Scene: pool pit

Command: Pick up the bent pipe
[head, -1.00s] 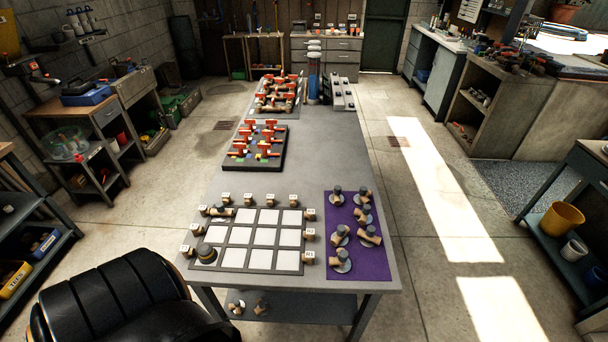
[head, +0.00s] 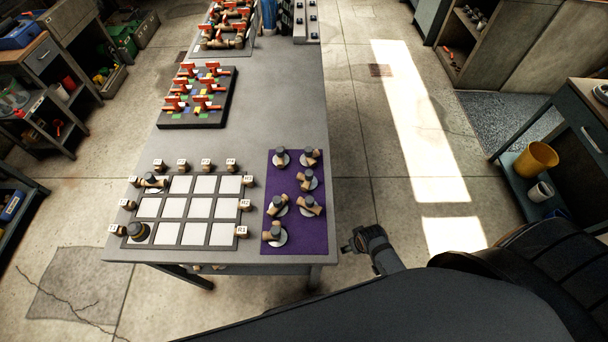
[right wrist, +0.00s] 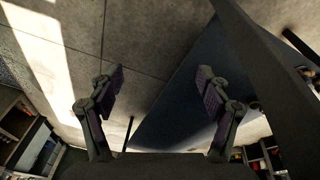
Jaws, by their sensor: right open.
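Several tan pipe fittings with dark grey ends stand on a purple mat (head: 296,235) at the right of the table. Among them are a fitting (head: 309,206) at the mat's right edge and another (head: 272,231) near the front. Which one is the bent pipe I cannot tell for sure. Another fitting (head: 153,181) lies at the top left of the white grid board (head: 192,211). My right gripper (head: 351,240) is beside the table's front right corner, off the mat, empty; in the right wrist view its fingers (right wrist: 160,75) are apart. My left gripper is out of view.
A black tray of red-handled parts (head: 196,97) stands farther back. The grey table (head: 270,115) is bare between. The floor right of it is clear.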

